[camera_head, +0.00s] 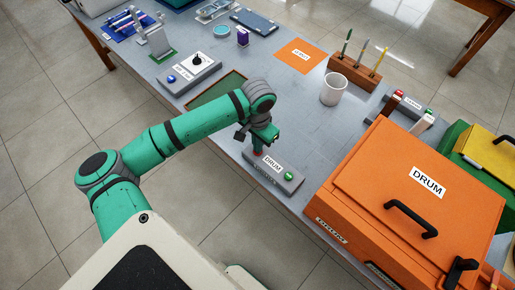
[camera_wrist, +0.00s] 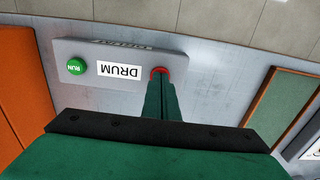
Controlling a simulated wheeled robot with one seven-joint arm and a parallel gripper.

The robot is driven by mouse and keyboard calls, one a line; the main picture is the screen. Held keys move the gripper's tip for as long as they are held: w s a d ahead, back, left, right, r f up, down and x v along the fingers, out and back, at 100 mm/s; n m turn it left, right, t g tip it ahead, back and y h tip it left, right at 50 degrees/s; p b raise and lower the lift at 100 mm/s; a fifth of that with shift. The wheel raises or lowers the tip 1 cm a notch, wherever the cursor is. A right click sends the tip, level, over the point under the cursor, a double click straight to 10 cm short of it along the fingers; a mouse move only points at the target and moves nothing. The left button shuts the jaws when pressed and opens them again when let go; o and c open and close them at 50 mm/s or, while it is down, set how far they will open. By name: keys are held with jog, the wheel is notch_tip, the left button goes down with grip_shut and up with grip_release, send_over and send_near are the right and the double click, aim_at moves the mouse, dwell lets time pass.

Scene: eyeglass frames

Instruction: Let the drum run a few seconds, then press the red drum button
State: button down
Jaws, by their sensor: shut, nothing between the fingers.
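The drum control box (camera_head: 274,171) is a grey block labelled DRUM near the table's front edge. Its green RUN button (camera_head: 289,176) is at the right end in the head view and shows at the left in the wrist view (camera_wrist: 76,66). The red drum button (camera_wrist: 158,71) is at the other end, mostly covered by my fingertips in the wrist view. My gripper (camera_wrist: 160,82) is shut and empty, pointing down at the red button; I cannot tell whether it touches or presses it. The orange drum (camera_head: 410,200) stands to the right with its lid closed; whether it turns inside is hidden.
A white mug (camera_head: 334,89), an orange mat (camera_head: 299,55) and a wooden holder with brushes (camera_head: 354,74) lie behind. A green-topped tray (camera_head: 216,90) and a box with a blue button (camera_head: 189,75) are to the left.

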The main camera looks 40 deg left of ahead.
jog(key=shift+w+r, duration=0.2)
jog(key=shift+r, duration=0.7)
jog(key=shift+s+a+r, duration=0.1)
jog(key=shift+s+r, duration=0.1)
jog(key=shift+r, duration=1.75)
jog(key=shift+w, duration=0.1)
